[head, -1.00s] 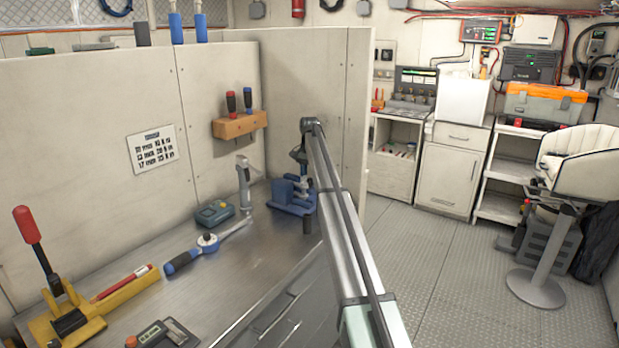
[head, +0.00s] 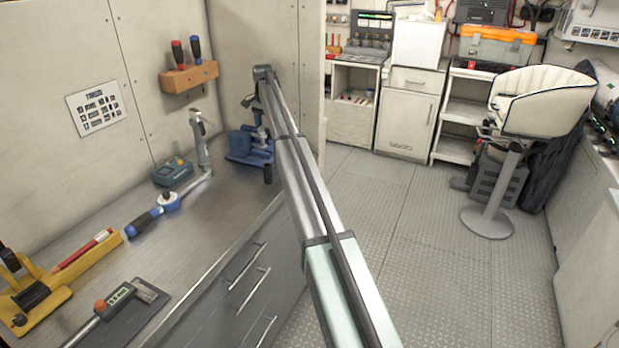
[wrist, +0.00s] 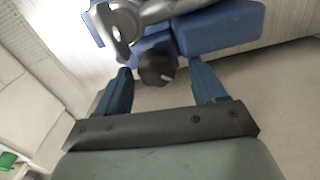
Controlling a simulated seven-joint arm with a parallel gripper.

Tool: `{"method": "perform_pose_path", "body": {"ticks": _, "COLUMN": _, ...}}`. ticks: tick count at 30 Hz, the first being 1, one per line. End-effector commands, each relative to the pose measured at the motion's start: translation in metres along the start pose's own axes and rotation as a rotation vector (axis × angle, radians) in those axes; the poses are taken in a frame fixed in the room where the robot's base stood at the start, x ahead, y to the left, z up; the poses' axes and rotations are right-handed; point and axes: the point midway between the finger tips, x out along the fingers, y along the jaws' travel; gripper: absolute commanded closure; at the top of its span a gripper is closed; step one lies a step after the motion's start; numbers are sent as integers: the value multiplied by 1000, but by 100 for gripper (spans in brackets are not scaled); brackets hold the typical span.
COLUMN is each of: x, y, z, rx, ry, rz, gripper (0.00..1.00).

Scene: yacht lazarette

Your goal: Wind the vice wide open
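The blue vice (head: 240,146) stands at the far right end of the metal workbench, partly hidden behind my arm in the head view. In the wrist view the vice's blue body (wrist: 218,28) fills the top, with a grey metal part in front of it. A dark round knob (wrist: 157,68) sticks out from the vice. My gripper (wrist: 162,78) is open, its two blue fingers apart on either side of the knob, and nothing is clearly gripped. I cannot tell how far apart the jaws are.
On the bench (head: 216,212) are a blue-handled torque wrench (head: 150,216), a small teal box (head: 172,172), a yellow tool (head: 40,297) and a dark device (head: 118,315). A wooden rack (head: 189,77) holds screwdrivers. A white chair (head: 537,100) stands on open floor at right.

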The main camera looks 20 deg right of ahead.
Motion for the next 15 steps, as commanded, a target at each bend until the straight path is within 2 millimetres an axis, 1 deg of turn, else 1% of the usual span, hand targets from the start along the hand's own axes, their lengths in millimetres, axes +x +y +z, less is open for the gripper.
{"method": "perform_pose_path", "body": {"ticks": 15, "x": 0, "y": 4, "z": 0, "rx": 458, "ry": 0, "rz": 5, "gripper": 31}}
